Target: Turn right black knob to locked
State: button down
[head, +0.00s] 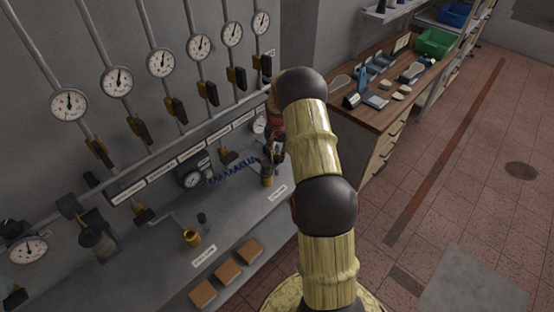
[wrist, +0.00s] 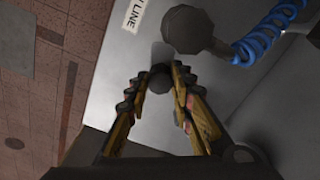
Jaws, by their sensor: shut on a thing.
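In the wrist view, a small round black knob (wrist: 158,84) sits between the fingertips of my gripper (wrist: 157,80). My gripper is shut on it, with one finger on each side. In the head view my gripper (head: 276,148) reaches down at the right end of the grey bench, just above a brass fitting (head: 266,181); there the knob is mostly hidden by the fingers and arm. Another small dark knob (head: 202,218) stands farther left, near a second brass fitting (head: 192,238). I cannot read which way the held knob is turned.
A blue coiled hose (head: 230,172) runs close to my gripper, beside a larger dark round part (wrist: 193,30) in the wrist view. Several gauges (head: 162,63) line the wall. Several brown blocks (head: 227,271) lie along the bench front. A wooden counter (head: 385,115) stands right.

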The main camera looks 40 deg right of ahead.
aim_at(277, 156)
jog(key=shift+m+b, duration=0.6)
jog(key=shift+m, duration=1.3)
jog(key=c, duration=1.8)
grip_release()
notch_tip(277, 156, up, 12)
